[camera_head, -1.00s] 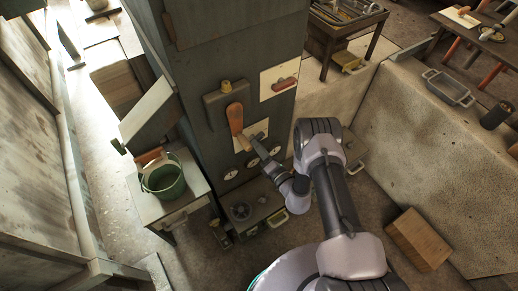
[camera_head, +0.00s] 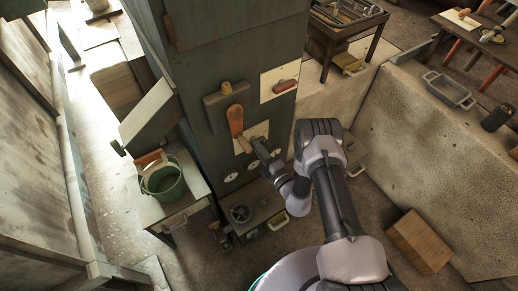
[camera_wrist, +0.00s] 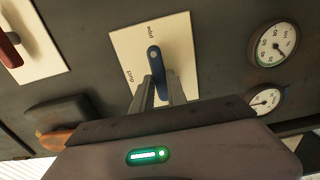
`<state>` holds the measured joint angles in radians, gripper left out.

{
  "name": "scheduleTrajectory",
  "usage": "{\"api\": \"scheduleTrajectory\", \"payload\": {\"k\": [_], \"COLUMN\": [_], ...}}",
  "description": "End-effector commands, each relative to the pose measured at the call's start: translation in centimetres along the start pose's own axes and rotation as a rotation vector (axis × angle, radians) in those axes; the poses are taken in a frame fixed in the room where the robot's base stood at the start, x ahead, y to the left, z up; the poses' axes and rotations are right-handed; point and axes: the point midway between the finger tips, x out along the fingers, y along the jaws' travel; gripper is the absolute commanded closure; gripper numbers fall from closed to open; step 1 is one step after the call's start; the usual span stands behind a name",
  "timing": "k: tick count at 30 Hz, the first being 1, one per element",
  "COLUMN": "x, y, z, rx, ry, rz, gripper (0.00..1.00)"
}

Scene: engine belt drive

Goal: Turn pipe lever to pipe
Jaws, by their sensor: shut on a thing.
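The blue pipe lever (camera_wrist: 155,62) is mounted on a white plate (camera_wrist: 183,45) in the wrist view. The plate has two labels, apparently "pipe" near the lever's rounded end and "duct" off to the left. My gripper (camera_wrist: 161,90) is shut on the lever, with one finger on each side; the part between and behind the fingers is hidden. In the head view my gripper (camera_head: 260,149) is at the lower edge of the white plate (camera_head: 259,128) on the grey column, and the lever is too hidden there to make out.
An orange handle (camera_head: 236,119) on a dark box is close by, left of my gripper. A plate with a red handle (camera_head: 285,86) is above right. Round gauges (camera_wrist: 273,43) sit beside the lever plate. A green bucket (camera_head: 163,181) stands on a side table at left.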

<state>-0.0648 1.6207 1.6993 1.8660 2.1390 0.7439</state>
Motion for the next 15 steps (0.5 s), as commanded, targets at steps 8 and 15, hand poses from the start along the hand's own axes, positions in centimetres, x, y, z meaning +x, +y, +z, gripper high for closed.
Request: {"api": "scheduleTrajectory", "payload": {"k": [8, 15], "x": [-0.04, -0.03], "y": [-0.09, -0.06], "z": [-0.15, -0.12], "rx": [0.004, 0.003], "ry": [0.004, 0.003], "rz": [-0.002, -0.002], "gripper": [1.0, 0.6]}}
